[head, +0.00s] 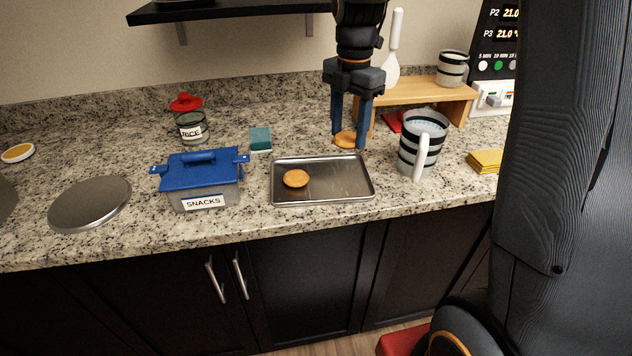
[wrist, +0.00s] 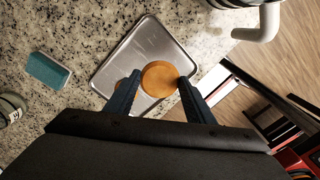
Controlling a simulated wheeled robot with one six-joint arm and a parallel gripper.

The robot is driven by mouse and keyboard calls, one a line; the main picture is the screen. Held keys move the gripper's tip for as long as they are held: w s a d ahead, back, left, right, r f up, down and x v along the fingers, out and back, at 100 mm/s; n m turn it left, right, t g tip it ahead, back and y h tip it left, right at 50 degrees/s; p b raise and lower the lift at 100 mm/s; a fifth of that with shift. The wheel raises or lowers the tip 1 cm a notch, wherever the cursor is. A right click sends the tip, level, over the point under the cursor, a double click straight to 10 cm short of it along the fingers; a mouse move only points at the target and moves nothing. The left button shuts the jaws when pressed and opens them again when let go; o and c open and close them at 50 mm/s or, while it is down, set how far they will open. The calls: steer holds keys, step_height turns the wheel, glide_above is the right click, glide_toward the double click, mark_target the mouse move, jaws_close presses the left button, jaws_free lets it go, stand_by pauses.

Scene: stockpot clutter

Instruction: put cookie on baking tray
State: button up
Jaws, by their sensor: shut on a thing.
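My gripper (head: 348,138) is shut on a round orange-brown cookie (head: 345,139), held flat between its two blue fingertips. In the head view it shows just beyond the far edge of the baking tray (head: 335,192); its exact height is hard to tell. The baking tray is a shallow grey metal rectangle on the counter. A second cookie (head: 296,178) lies on its left half. In the wrist view the held cookie (wrist: 159,79) shows against the tray (wrist: 140,45), and the other cookie is mostly hidden behind the left finger.
A blue-lidded snacks box (head: 205,180) stands left of the tray, with a teal sponge (head: 260,138) behind. A striped mug (head: 422,145) stands close to the right. A wooden stand (head: 430,92) is behind the mug. A round metal lid (head: 90,203) lies far left.

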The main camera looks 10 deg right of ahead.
steer(key=shift+w+f, duration=0.25)
steer(key=shift+f, duration=0.5)
steer(key=p, duration=0.1)
glide_above(343, 177)
step_height(343, 177, down, 5)
steer(key=shift+s+f, duration=0.15)
steer(key=shift+f, duration=0.05)
steer(key=shift+f+p, duration=0.6)
steer(key=shift+f, duration=1.35)
steer(key=shift+f, duration=0.1)
steer(key=o, duration=1)
